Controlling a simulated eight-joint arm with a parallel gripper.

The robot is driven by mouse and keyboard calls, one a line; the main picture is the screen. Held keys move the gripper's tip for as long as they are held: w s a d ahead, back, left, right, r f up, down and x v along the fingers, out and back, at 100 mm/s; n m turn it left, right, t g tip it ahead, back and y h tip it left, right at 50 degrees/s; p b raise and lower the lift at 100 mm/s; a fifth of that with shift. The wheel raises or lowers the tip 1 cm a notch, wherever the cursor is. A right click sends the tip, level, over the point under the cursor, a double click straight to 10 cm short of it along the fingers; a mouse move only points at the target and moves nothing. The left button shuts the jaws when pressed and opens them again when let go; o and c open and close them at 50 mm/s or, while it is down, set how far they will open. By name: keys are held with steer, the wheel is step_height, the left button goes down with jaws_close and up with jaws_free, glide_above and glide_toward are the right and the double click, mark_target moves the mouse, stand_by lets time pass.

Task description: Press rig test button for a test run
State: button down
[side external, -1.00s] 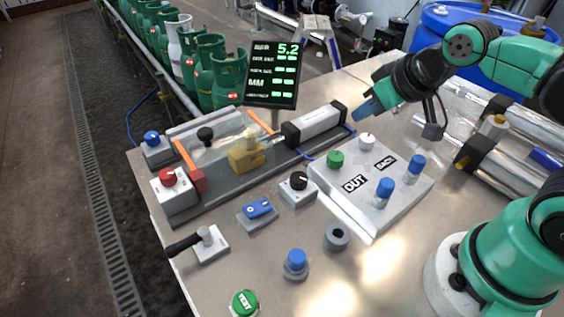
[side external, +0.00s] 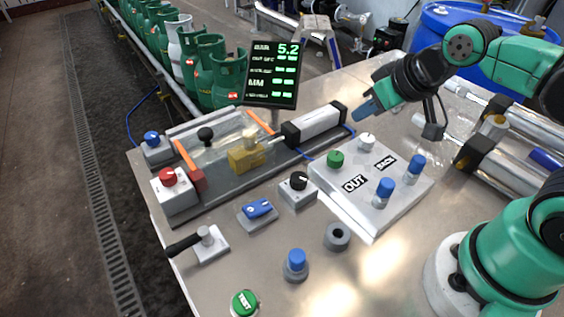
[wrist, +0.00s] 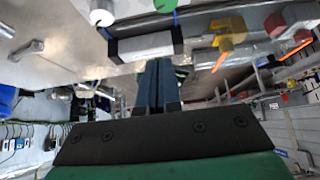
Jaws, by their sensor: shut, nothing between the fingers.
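The green round button marked TEST (side external: 244,303) sits at the near front edge of the metal bench in the side view, apart from my gripper. My gripper (side external: 364,112) is shut and empty, held raised at the back right, beyond the OUT/BACK panel and to the right of the grey cylinder. In the wrist view my shut blue fingers (wrist: 157,88) point toward the grey cylinder body (wrist: 145,47). The display screen (side external: 272,74) stands behind the rig and reads 5.2 on its top line. I cannot make out the TEST button in the wrist view.
The OUT/BACK panel (side external: 352,213) with blue pegs (side external: 383,192), a grey ring (side external: 337,236), a blue-topped knob (side external: 296,263), a blue rocker switch (side external: 257,210) and a black-handled lever (side external: 205,243) stand on the bench. Green gas cylinders (side external: 222,75) line the conveyor behind.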

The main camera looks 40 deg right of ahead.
steer(key=n+g+y, duration=0.4)
steer(key=y, duration=0.3)
glide_above(247, 303)
steer(key=f, duration=0.2)
steer(key=shift+r, duration=0.25)
steer(key=shift+f, duration=4.35)
steer(key=shift+r, duration=0.1)
